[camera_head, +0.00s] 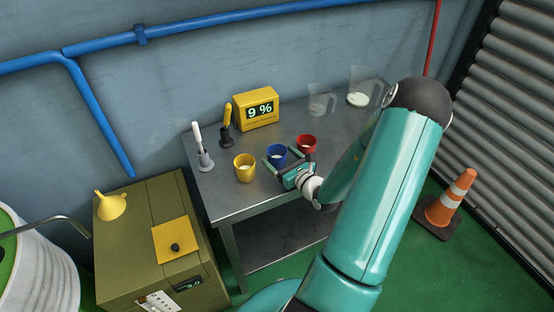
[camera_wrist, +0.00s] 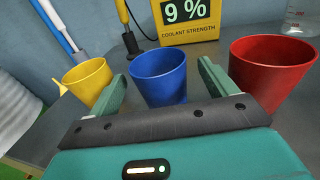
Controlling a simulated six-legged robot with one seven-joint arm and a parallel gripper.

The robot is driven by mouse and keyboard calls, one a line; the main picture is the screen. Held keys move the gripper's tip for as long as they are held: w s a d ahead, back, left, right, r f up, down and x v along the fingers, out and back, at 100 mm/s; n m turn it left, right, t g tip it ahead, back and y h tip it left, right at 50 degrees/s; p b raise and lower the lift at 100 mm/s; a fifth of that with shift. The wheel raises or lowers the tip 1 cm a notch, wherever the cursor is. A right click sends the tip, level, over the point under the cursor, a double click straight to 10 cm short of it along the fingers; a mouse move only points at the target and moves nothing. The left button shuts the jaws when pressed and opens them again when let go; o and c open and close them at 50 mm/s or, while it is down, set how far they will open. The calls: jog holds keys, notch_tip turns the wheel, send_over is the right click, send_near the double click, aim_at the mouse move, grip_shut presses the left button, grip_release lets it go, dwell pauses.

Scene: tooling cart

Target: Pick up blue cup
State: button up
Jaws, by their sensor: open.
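The blue cup (camera_head: 277,152) stands upright on the metal table (camera_head: 232,200), between a yellow cup (camera_head: 244,170) and a red cup (camera_head: 306,144). In the wrist view the blue cup (camera_wrist: 160,77) is straight ahead, between the lines of the two fingers. My gripper (camera_head: 283,163) is open and low, close to the blue cup's near side. In the wrist view one finger of my gripper (camera_wrist: 162,85) lies toward the yellow cup (camera_wrist: 88,82) and the other toward the red cup (camera_wrist: 270,72). The blue cup's lower part is hidden in the head view.
A yellow display box (camera_head: 257,108) reading 9 % stands behind the cups. Two handled tools in holders (camera_head: 204,160) (camera_head: 227,136) stand at the back left. Clear jugs (camera_head: 320,101) (camera_head: 362,95) stand at the back right. An olive cabinet (camera_head: 145,215) adjoins the table's left.

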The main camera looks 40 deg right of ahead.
jog(key=c, duration=1.1)
jog(key=shift+r, duration=0.25)
